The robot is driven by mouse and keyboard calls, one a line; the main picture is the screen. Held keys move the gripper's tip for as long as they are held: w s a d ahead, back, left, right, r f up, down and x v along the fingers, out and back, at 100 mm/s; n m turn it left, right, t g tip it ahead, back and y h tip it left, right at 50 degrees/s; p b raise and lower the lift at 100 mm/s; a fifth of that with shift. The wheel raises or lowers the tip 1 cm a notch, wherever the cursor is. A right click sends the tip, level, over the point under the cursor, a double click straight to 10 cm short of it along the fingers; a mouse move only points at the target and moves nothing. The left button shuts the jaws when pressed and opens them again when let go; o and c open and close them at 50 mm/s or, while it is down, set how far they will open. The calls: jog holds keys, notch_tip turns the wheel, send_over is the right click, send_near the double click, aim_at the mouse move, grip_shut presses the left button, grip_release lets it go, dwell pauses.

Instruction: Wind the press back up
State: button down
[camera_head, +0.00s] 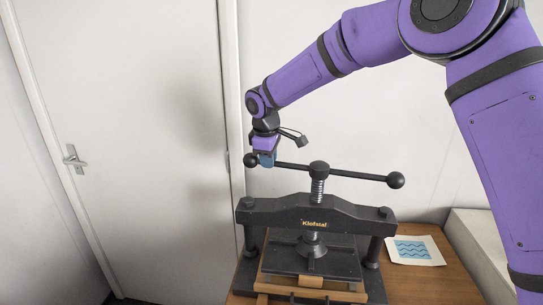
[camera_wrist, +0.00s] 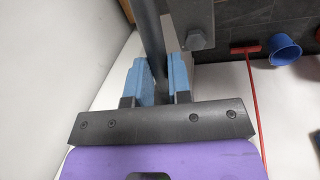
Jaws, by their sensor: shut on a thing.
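The black screw press (camera_head: 315,215) stands on the wooden table. Its handle bar (camera_head: 345,173) runs across the top of the threaded screw (camera_head: 317,190), with a ball knob at each end. My gripper (camera_head: 267,158) is at the left end of the bar, beside the left knob (camera_head: 250,160). In the wrist view the blue fingers of my gripper (camera_wrist: 160,85) are shut on the dark bar (camera_wrist: 151,40). The press's platen (camera_head: 312,262) is low in the frame; its gap to the bed cannot be made out clearly.
A print with blue waves (camera_head: 412,250) lies on the table (camera_head: 420,280) right of the press. A closed door (camera_head: 120,140) is at the left. The wrist view shows a blue bucket (camera_wrist: 284,51) and a red-handled tool (camera_wrist: 255,95).

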jog(key=shift+s+f, duration=0.35)
jog(key=shift+s, duration=0.1)
jog(key=c, duration=1.1)
grip_release()
jog(key=shift+f, duration=0.1)
jog(key=shift+o, duration=0.2)
jog(key=v, duration=1.1)
jog(key=shift+w, duration=0.2)
